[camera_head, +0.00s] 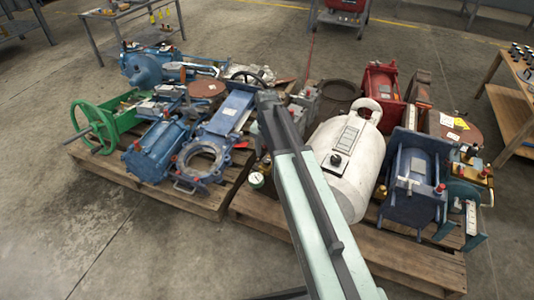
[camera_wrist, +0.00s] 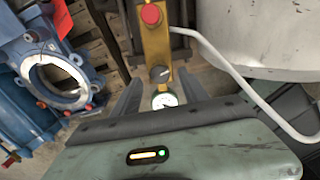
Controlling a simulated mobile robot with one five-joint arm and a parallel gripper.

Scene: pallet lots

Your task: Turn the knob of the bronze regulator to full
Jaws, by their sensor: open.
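The bronze regulator (camera_wrist: 156,46) stands upright in the picture at the top middle of the wrist view. It has a red cap (camera_wrist: 151,14) at its far end, a dark round knob (camera_wrist: 159,74) with a pale mark, and a white-faced gauge (camera_wrist: 164,100) at its near end. My gripper (camera_wrist: 158,84) is open, one dark finger on each side of the knob and gauge; I see no contact. In the head view a small white gauge (camera_head: 256,180) shows left of my arm, which hides much of that spot.
A white tank (camera_head: 340,150) lies right of my arm, with a pale bent pipe (camera_wrist: 235,75) beside it in the wrist view. A blue flanged valve (camera_head: 203,160) is at left. Crowded pallets (camera_head: 200,205) hold other machine parts. The concrete floor in front is clear.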

